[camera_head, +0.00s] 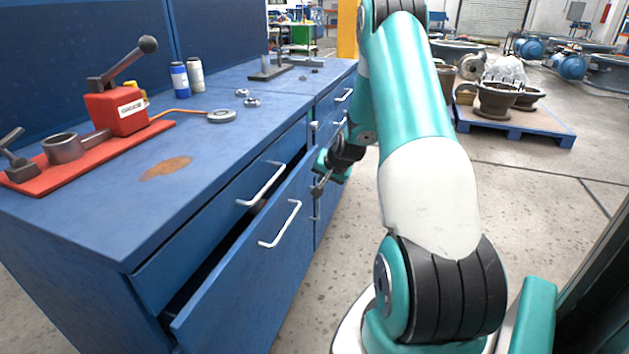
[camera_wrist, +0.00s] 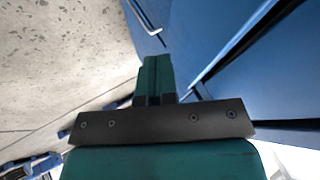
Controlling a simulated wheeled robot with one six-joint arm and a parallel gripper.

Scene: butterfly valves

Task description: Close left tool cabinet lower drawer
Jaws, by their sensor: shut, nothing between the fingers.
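The left tool cabinet (camera_head: 75,262) is blue and stands at the left in the head view. Its lower drawer (camera_head: 245,275) is partly pulled out, with a dark gap behind its top edge. Its pale handle (camera_head: 280,224) is on the drawer front. The upper drawer (camera_head: 190,252) above it has its own handle (camera_head: 262,185). My gripper (camera_head: 319,188) is by the far end of the lower drawer's front; I cannot tell if it touches. In the wrist view my gripper (camera_wrist: 156,62) is shut and empty, with blue drawer fronts to its right.
A red-based tool (camera_head: 120,110), bottles (camera_head: 180,80) and small metal parts lie on the blue worktop (camera_head: 110,215). More drawers with handles (camera_head: 343,95) continue behind my gripper. A pallet with castings (camera_head: 515,128) stands at the right. The floor beside the cabinet is clear.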

